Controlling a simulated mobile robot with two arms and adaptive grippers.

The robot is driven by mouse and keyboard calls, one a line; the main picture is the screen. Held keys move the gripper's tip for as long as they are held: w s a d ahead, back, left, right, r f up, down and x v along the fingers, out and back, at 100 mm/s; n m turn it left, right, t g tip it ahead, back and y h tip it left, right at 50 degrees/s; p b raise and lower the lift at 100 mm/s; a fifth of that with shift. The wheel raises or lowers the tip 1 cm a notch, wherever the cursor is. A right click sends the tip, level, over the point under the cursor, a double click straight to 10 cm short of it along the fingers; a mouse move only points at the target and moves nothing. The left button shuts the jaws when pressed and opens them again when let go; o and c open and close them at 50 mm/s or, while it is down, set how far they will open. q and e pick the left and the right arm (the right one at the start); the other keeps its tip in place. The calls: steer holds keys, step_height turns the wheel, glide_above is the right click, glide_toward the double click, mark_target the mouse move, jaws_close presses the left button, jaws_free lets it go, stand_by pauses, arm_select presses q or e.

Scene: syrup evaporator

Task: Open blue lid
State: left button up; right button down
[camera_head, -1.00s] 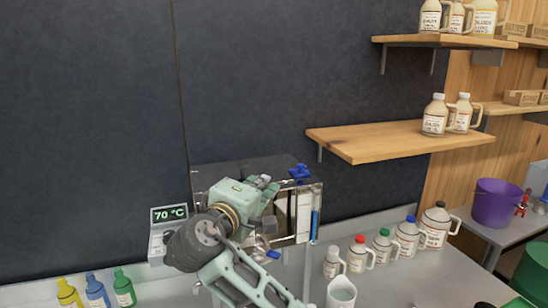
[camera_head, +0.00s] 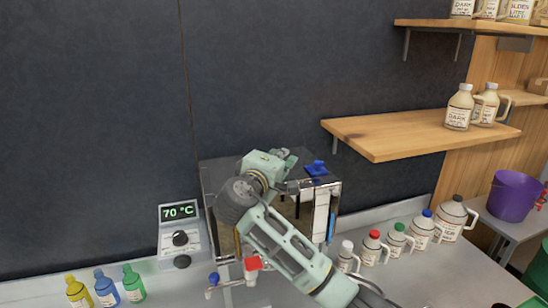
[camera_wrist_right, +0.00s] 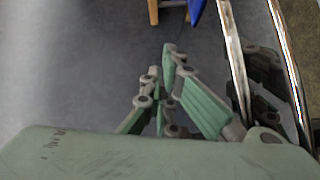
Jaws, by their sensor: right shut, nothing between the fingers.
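A blue knob (camera_head: 317,168) sits on the top right of the metal evaporator box (camera_head: 222,178) in the head view; I take it to be the blue lid's handle. My right gripper (camera_head: 287,157) is over the box's top, just left of the blue knob and apart from it. In the right wrist view, its fingers (camera_wrist_right: 163,78) are shut and empty. A blue piece (camera_wrist_right: 197,10) shows at that view's top edge, beyond the fingertips; I cannot tell which part it is. My right arm hides much of the box's front. My left gripper is not in view.
A temperature unit (camera_head: 179,228) reading 70 °C stands left of the box. A red tap (camera_head: 252,263) and a blue tap (camera_head: 213,280) are at the front. Jugs (camera_head: 397,240) stand to the right, colored bottles (camera_head: 104,288) at the lower left. A wooden shelf (camera_head: 390,137) is above right.

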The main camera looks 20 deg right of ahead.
mark_target(299, 173)
steer(key=d, duration=0.1)
steer(key=s+d+p, duration=0.1)
steer(key=d, duration=0.1)
steer(key=shift+s+f, duration=0.25)
steer(key=shift+s, duration=0.05)
steer(key=shift+s+d+p, duration=0.2)
steer(key=shift+d+p, duration=0.05)
steer(key=shift+p, duration=0.05)
steer(key=shift+d+f, duration=0.1)
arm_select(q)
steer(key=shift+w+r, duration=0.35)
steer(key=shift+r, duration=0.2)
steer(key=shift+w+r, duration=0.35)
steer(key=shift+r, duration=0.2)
arm_select(e)
steer(key=shift+f, duration=0.1)
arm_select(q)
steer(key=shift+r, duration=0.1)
arm_select(e)
steer(key=shift+s, duration=0.1)
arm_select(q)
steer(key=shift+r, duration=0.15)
arm_select(e)
steer(key=shift+s+n+t+y, duration=0.15)
steer(key=shift+n+t+y, duration=0.25)
